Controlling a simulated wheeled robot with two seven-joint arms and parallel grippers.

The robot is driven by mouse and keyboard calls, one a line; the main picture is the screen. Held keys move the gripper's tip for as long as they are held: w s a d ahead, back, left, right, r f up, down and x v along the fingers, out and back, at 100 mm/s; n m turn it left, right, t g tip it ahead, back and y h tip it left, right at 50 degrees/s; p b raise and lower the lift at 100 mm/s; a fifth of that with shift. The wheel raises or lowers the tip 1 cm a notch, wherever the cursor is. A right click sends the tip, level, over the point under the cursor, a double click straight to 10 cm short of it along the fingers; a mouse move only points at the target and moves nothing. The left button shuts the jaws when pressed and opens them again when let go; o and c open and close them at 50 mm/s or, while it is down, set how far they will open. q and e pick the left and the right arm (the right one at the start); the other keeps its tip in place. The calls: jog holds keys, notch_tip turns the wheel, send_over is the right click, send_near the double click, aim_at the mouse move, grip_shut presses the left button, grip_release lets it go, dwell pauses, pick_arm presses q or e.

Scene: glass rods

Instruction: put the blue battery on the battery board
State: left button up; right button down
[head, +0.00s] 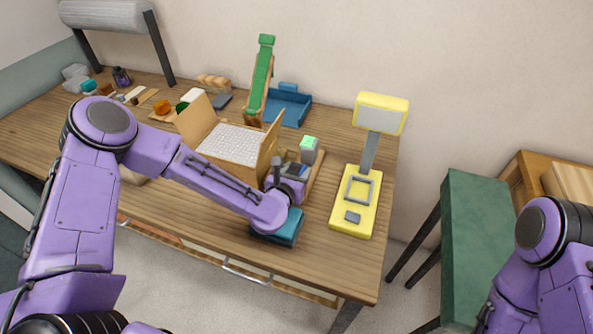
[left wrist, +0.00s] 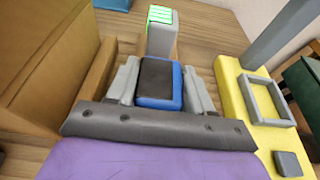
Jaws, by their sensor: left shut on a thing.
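My left gripper (left wrist: 162,88) is shut on the blue battery (left wrist: 172,100), a blue block with a dark top, with one grey finger on each side in the left wrist view. In the head view the gripper (head: 289,181) is low over the table's right part, and my wrist partly hides the battery. A yellow board (head: 340,217) stands to the right, with an empty grey square frame (head: 361,179), a grey button and a panel on a post. The frame also shows in the left wrist view (left wrist: 246,103). My right gripper is not in view.
A grey block with a green top (head: 308,149) stands just beyond the battery. An open cardboard box (head: 232,145) is close on the left. A teal box (head: 283,231) sits under my left wrist. A blue tray (head: 288,103) and a green slide (head: 261,77) stand behind.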

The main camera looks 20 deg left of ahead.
pick_arm(q)
jog(key=o, duration=1.3)
jog(key=shift+f, duration=0.1)
jog(key=shift+r, duration=0.25)
jog(key=b+v, duration=0.2)
jog(key=v, duration=0.9)
jog(key=shift+f, duration=0.1)
jog(key=shift+s, duration=0.45)
